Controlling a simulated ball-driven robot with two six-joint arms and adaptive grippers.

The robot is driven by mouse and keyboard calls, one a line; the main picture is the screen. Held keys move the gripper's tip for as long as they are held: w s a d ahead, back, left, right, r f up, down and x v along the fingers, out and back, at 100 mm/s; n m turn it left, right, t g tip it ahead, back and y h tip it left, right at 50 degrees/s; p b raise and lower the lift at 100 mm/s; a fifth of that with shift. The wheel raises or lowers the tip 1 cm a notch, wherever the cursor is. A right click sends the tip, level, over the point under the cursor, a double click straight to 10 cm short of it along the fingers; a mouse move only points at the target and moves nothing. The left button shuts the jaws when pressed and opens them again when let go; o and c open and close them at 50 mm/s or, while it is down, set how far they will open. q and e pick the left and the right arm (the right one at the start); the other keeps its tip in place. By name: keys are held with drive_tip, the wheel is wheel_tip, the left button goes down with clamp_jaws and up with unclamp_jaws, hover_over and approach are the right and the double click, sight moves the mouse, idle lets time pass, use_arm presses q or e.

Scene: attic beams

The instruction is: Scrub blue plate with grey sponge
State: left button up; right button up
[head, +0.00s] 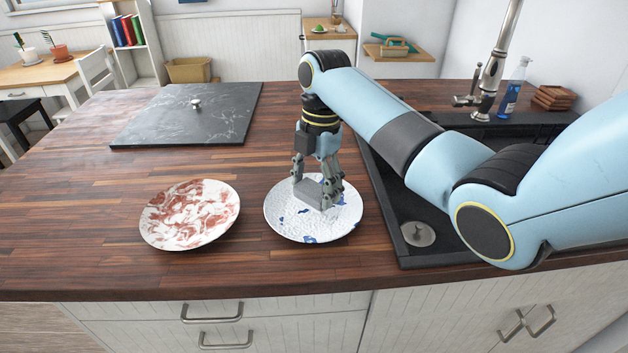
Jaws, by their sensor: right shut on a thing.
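A white plate with blue patches, the blue plate (287,227), lies on the wooden counter near its front edge. My right gripper (319,190) points down over this plate and is shut on the grey sponge (314,194). The sponge is at the plate's middle and appears to touch its surface; the fingers hide part of it. My left gripper does not show.
A white plate with red patches (190,215) lies left of the blue plate. A dark marble slab (187,115) with a knob lies farther back. A black sink (408,245) is at the right, with a tap (490,75) and a blue bottle (512,92) behind.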

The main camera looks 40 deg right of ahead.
idle(0.4)
drive_tip(key=shift+f, duration=1)
idle(0.6)
idle(0.5)
drive_tip(key=shift+s+d+r+p, duration=0.1)
drive_tip(key=shift+s+d+p, duration=0.4)
drive_tip(key=shift+d, duration=0.1)
drive_tip(key=shift+s+d+p, duration=0.35)
drive_tip(key=shift+d+p, duration=0.15)
drive_tip(key=shift+d, duration=0.1)
drive_tip(key=shift+s+d, duration=0.15)
drive_tip(key=shift+d, duration=0.15)
drive_tip(key=shift+a, duration=0.15)
drive_tip(key=shift+w+a+p, duration=0.2)
drive_tip(key=shift+w+a, duration=0.2)
drive_tip(key=shift+a, duration=0.65)
drive_tip(key=shift+w+a+p, duration=0.2)
drive_tip(key=shift+w+a, duration=0.15)
drive_tip(key=shift+a, duration=0.75)
drive_tip(key=shift+w+a+p, duration=0.2)
drive_tip(key=shift+w+a, duration=0.2)
drive_tip(key=shift+a, duration=0.65)
